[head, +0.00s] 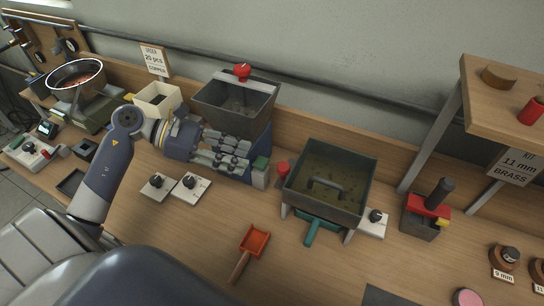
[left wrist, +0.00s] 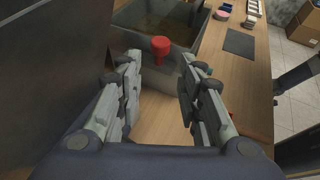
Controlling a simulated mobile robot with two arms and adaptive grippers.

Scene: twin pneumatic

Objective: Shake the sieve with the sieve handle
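The sieve (head: 328,183) is a grey open box on short legs in the middle of the bench, with a dull greenish floor and a grey loop-shaped piece inside. A red knob (head: 283,168), which looks like the sieve handle, stands at its left side. In the left wrist view the red knob (left wrist: 160,46) shows just beyond and between the fingertips, with the sieve (left wrist: 150,18) behind it. My left gripper (head: 246,155) is open and empty, left of the knob and apart from it; its fingers also show in the left wrist view (left wrist: 158,66). My right gripper is out of view.
A grey hopper (head: 233,103) with a red knob stands just behind my left gripper. A teal-handled tray (head: 312,228) sits under the sieve. An orange scoop (head: 254,242) lies in front. A red-topped device (head: 427,213) stands to the right. The front middle bench is mostly clear.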

